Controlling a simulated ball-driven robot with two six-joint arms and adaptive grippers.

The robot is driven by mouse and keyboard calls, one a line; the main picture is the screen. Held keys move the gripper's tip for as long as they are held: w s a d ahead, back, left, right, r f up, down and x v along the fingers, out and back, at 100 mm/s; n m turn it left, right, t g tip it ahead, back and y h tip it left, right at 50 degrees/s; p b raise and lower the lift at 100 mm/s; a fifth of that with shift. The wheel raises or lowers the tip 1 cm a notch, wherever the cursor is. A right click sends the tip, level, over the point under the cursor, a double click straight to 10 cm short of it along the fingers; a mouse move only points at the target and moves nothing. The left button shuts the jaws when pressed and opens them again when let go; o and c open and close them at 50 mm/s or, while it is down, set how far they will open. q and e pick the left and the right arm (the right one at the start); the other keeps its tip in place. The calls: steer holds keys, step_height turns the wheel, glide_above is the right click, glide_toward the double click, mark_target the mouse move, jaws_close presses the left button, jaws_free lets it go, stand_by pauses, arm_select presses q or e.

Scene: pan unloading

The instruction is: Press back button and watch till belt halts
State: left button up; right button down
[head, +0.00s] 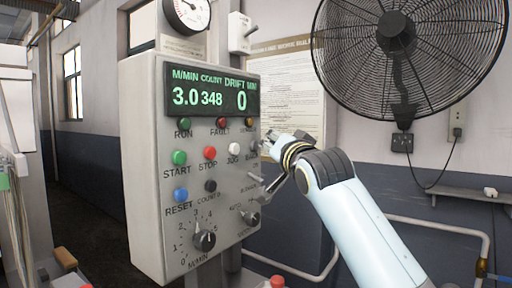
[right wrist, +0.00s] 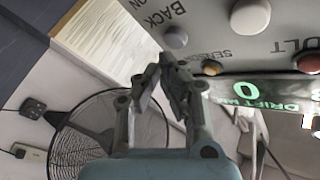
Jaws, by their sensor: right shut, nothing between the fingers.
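The grey control panel (head: 146,160) stands upright at the centre of the head view. Its display (head: 212,93) reads 3.0 M/MIN, COUNT 348 and DRIFT MM 0. The grey BACK button (right wrist: 176,37) is by its label in the right wrist view. In the head view my gripper partly covers that area. My right gripper (head: 268,143) is shut and empty at the panel's right edge. In the right wrist view its fingertips (right wrist: 167,68) are close beside the BACK button; I cannot tell whether they touch. My left gripper is not in view. The belt is not clearly visible.
Green START (head: 179,157), red STOP (head: 209,153) and white JOG (head: 233,149) buttons sit left of my gripper. A speed knob (head: 204,240) is below. A black wall fan (head: 345,60) and a paper notice (head: 300,95) are behind, at the right.

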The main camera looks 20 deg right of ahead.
steer(key=shift+w+a, duration=0.2)
steer(key=shift+w, duration=0.15)
